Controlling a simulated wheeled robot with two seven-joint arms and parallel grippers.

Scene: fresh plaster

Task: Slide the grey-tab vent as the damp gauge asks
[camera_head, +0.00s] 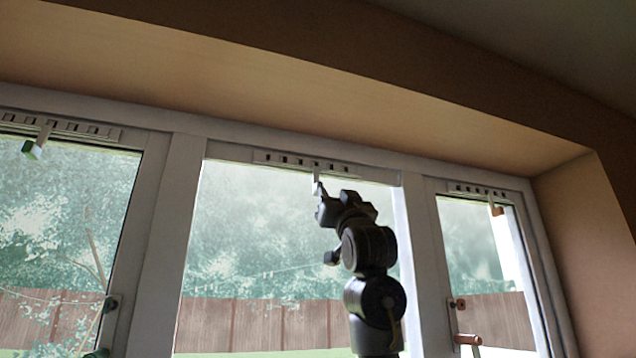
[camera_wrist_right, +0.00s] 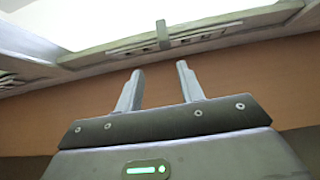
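The grey-tab vent (camera_head: 283,160) is a pale slotted strip in the frame above the middle pane, with several dark slots showing. Its grey tab (camera_head: 316,174) hangs down right of the strip's middle. My right gripper (camera_head: 319,188) is raised just below this tab. In the wrist view my right gripper (camera_wrist_right: 158,82) is open and empty, its two fingers apart. The tab (camera_wrist_right: 162,36) stands beyond the fingertips, roughly in line with the gap, and the vent (camera_wrist_right: 196,37) runs behind it. No damp gauge can be made out. My left gripper is not in view.
A green-tab vent (camera_head: 75,128) is above the left pane, its tab (camera_head: 33,149) hanging down. An orange-tab vent (camera_head: 480,189) is above the right pane, with its tab (camera_head: 497,211). A brown window handle (camera_head: 467,340) sticks out at lower right. The plaster reveal (camera_head: 300,95) overhangs the frame.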

